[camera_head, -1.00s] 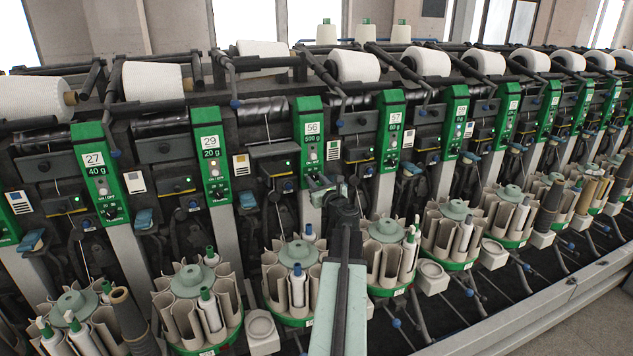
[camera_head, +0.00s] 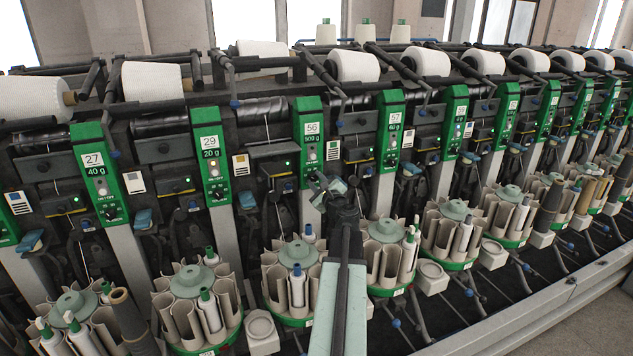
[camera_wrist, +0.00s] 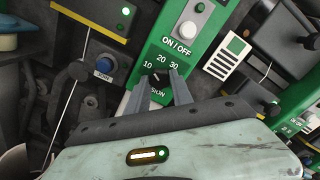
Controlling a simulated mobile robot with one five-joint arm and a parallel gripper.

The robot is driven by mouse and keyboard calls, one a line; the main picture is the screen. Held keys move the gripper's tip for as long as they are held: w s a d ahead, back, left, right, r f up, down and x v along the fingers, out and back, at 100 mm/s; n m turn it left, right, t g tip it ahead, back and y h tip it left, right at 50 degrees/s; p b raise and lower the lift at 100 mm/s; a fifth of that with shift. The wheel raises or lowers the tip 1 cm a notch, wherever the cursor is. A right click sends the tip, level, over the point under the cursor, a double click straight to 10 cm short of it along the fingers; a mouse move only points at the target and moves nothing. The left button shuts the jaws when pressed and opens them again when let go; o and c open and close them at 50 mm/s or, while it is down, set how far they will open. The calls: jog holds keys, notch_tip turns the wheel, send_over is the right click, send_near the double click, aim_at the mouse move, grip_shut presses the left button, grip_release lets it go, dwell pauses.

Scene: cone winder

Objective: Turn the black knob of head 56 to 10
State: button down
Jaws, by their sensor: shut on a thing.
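The green panel of head 56 (camera_head: 310,128) stands in the middle of the head view. In the wrist view its panel (camera_wrist: 186,48) looks tilted, with ON/OFF and the dial marks 10, 20 and 30. The black knob (camera_wrist: 157,78) sits below these marks, between the fingertips of my gripper (camera_wrist: 160,76). My gripper is shut on it, and the fingers hide much of the knob. I cannot tell which mark its pointer faces. In the head view my gripper (camera_head: 320,183) covers the panel's lower end, and the knob is hidden there.
A blue button (camera_wrist: 105,65) is to the left. Neighbouring heads 29 (camera_head: 210,150) and 57 (camera_head: 391,130) flank the panel. A bobbin magazine (camera_head: 296,265) stands below, close to my arm.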

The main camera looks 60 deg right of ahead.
jog(key=shift+s+n, duration=0.1)
jog(key=shift+n, duration=1.3)
jog(key=c, duration=1.1)
grip_release()
jog(key=v, duration=0.7)
jog(key=shift+s+a, duration=0.25)
jog(key=shift+s, duration=0.05)
